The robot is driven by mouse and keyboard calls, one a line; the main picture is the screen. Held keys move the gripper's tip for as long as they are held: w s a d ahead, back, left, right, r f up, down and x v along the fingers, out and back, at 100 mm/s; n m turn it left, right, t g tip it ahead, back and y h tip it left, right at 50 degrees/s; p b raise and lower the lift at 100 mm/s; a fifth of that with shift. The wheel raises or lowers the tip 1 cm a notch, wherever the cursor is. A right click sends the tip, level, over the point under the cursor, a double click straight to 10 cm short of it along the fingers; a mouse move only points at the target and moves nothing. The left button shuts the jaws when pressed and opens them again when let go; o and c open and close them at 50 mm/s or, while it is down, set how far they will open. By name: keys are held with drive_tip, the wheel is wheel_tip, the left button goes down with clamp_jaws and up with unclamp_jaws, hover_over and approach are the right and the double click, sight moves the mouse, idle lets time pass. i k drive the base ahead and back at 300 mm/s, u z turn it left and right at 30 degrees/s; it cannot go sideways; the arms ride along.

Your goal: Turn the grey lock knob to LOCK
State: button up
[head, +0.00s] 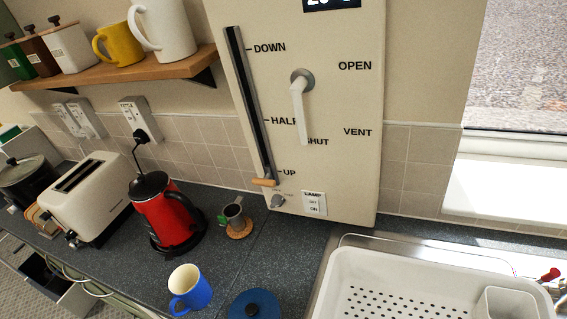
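The grey lock knob (278,201) is small and sits low on the cream wall panel (340,190), just below the bottom end of the slider slot. Small lettering lies near the knob but is too small to read, so I cannot tell which mark the knob points to. The slider's orange-brown handle (264,182) is at the bottom of its slot, by the word UP. My gripper is not in view, and nothing touches the knob.
A white lever (299,95) on the panel points down toward SHUT. A lamp switch (314,203) is right of the knob. Below stand a red kettle (166,212), a small cup (235,217), a blue mug (189,289) and a white dish rack (400,270). A shelf (140,72) juts out at upper left.

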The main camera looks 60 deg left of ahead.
sight(278, 200)
drive_tip(key=u, duration=0.05)
drive_tip(key=k, duration=1.7)
drive_tip(key=u, duration=0.6)
drive_tip(key=i, duration=1.6)
drive_tip(key=z, duration=0.05)
